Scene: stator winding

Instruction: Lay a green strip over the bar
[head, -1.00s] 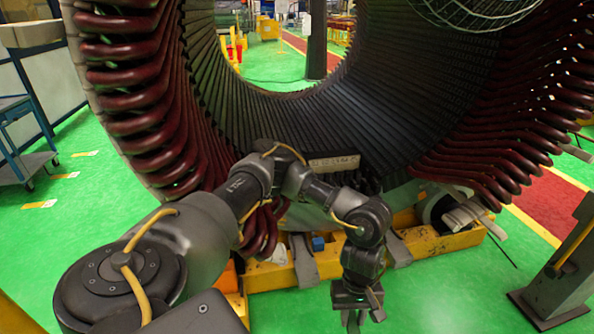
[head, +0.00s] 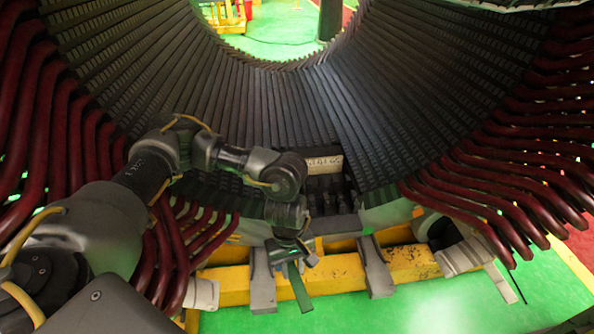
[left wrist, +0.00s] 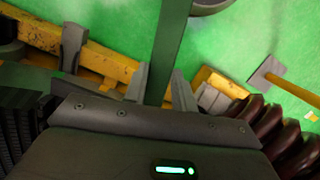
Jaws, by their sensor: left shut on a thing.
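My left gripper (head: 290,252) is shut on a dark green strip (head: 299,287) in front of the stator's lower edge. The strip hangs down and tilts slightly in the head view. In the left wrist view the strip (left wrist: 170,45) runs from between the fingers (left wrist: 160,88) to the top edge of the picture. The stator (head: 270,105) has a gap in its dark slotted bore, with a pale lettered block (head: 323,164) above it. The strip is apart from this gap. I cannot tell which piece is the bar. My right gripper is out of view.
A yellow base frame (head: 340,272) with grey upright plates (head: 376,265) stands under the stator. Dark red coil ends (head: 510,185) stick out on both sides, close to my left arm on the left. Green floor (head: 420,310) is open in front.

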